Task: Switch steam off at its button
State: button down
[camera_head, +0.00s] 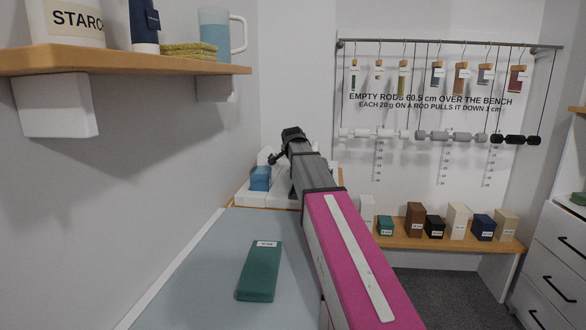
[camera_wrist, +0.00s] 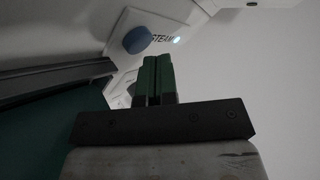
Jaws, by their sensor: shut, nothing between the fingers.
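In the wrist view, a round blue button (camera_wrist: 137,39) stands out from a white panel beside the label STEAM (camera_wrist: 160,38). A small pale-blue light (camera_wrist: 177,41) glows at the right end of the label. My gripper (camera_wrist: 157,62) is shut and empty, with its green fingers pointing at the panel. The fingertips appear just below the button and label; I cannot tell whether they touch anything. In the head view, my arm reaches to a white unit (camera_head: 243,192) at the bench's far end, with a blue block-shaped part (camera_head: 260,178). The button cannot be made out there.
A green block (camera_head: 260,271) lies on the grey-blue bench (camera_head: 190,280). A wooden shelf (camera_head: 120,62) holding a jug (camera_head: 214,35) hangs at upper left. Several blocks stand on a low shelf (camera_head: 400,240) at right, beneath hanging rods (camera_head: 450,136).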

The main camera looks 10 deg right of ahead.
jog(key=shift+f, duration=0.5)
dwell(0.6)
jog(key=shift+r, duration=0.95)
jog(key=shift+r, duration=0.1)
jog(key=shift+r, duration=2.9)
